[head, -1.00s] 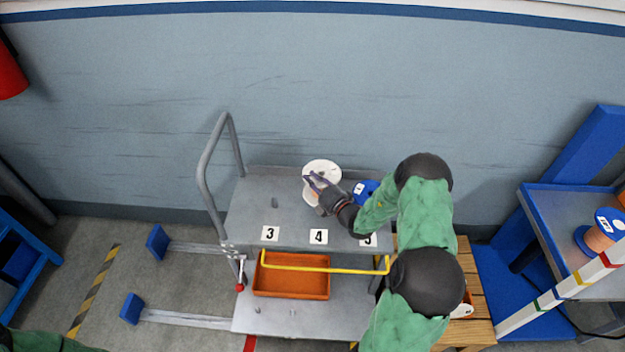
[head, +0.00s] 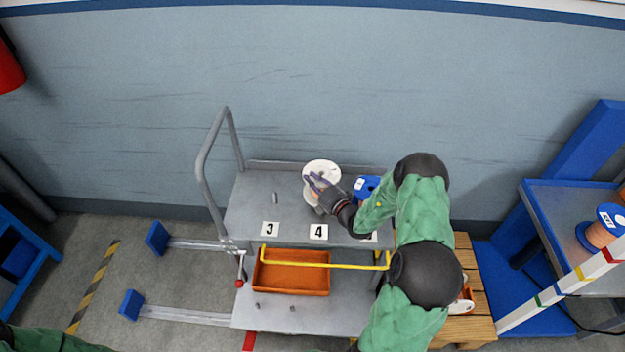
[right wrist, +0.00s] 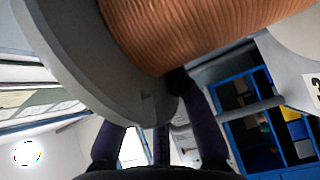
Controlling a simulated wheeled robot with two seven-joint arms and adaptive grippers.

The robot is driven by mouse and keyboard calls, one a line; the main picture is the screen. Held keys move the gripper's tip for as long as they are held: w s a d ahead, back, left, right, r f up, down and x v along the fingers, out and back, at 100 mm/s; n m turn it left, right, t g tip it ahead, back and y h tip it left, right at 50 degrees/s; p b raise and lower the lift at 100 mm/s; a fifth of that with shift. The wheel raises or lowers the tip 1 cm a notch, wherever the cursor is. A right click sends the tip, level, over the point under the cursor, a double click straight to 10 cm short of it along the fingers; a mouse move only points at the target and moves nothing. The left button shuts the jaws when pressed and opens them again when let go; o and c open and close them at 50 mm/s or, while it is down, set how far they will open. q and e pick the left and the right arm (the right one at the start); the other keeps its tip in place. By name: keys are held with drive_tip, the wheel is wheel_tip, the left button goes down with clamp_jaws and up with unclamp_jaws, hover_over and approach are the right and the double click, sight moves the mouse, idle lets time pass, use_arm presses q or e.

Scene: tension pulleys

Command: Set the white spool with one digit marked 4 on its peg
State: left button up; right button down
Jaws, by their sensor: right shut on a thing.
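The white spool (head: 322,171) with copper-coloured winding is at my right gripper (head: 318,187), over the middle of the cart's top deck, behind the label 4 (head: 318,232). My right gripper is shut on it. In the right wrist view, the spool's pale flange (right wrist: 75,50) and copper winding (right wrist: 200,30) fill the upper part, above the dark fingers (right wrist: 160,135). I cannot read a digit on the spool. The peg behind the label 4 is hidden by spool and hand, so I cannot tell whether the spool is around it. My left gripper is out of view.
A bare peg (head: 275,198) stands behind the label 3 (head: 270,229). A blue spool (head: 364,187) sits right of the white one, close to my right arm. A yellow bar (head: 325,264) and an orange tray (head: 292,279) are at the front. A wooden pallet (head: 470,330) lies right.

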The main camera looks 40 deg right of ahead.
drive_tip(key=shift+r+p, duration=0.15)
drive_tip(key=shift+p, duration=0.15)
idle(0.5)
idle(0.5)
drive_tip(key=shift+f, duration=0.55)
drive_tip(key=shift+f+b, duration=0.35)
drive_tip(key=shift+b, duration=0.05)
drive_tip(key=shift+f+b, duration=0.3)
drive_tip(key=shift+f, duration=0.35)
drive_tip(key=shift+f, duration=0.15)
idle(0.5)
drive_tip(key=shift+f, duration=0.75)
drive_tip(key=shift+f+b, duration=0.35)
drive_tip(key=shift+b, duration=0.05)
